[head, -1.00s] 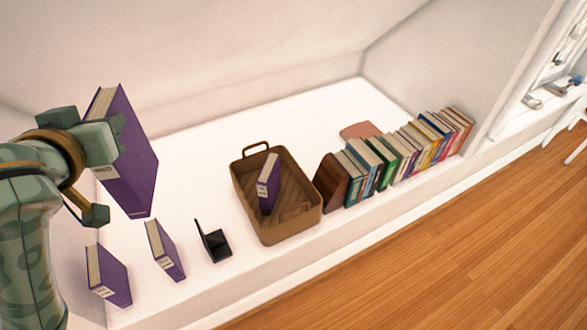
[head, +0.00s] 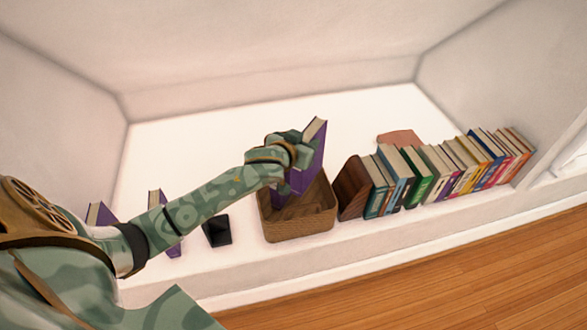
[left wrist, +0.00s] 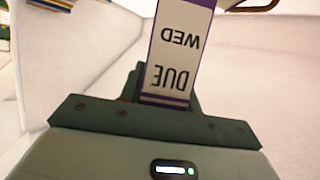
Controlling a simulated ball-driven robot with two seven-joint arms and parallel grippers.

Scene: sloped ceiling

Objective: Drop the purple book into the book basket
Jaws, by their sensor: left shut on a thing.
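My left gripper (head: 293,153) is shut on a purple book (head: 318,148) and holds it tilted above the wicker book basket (head: 300,230). In the left wrist view, the spine of the held book (left wrist: 178,50) shows an upside-down "DUE WED" label between the fingers. The hand hides part of the book and the back of the basket. Purple also shows low beside the hand, at the basket's opening; I cannot tell whether it is the held book or another inside. Two more purple books, a left one (head: 97,214) and a right one (head: 156,199), stand at the left, partly behind my arm.
A black bookend (head: 217,231) stands left of the basket. A brown wooden bookend (head: 352,188) and a row of books (head: 440,170) stand close on its right. A reddish flat thing (head: 400,138) lies behind the row.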

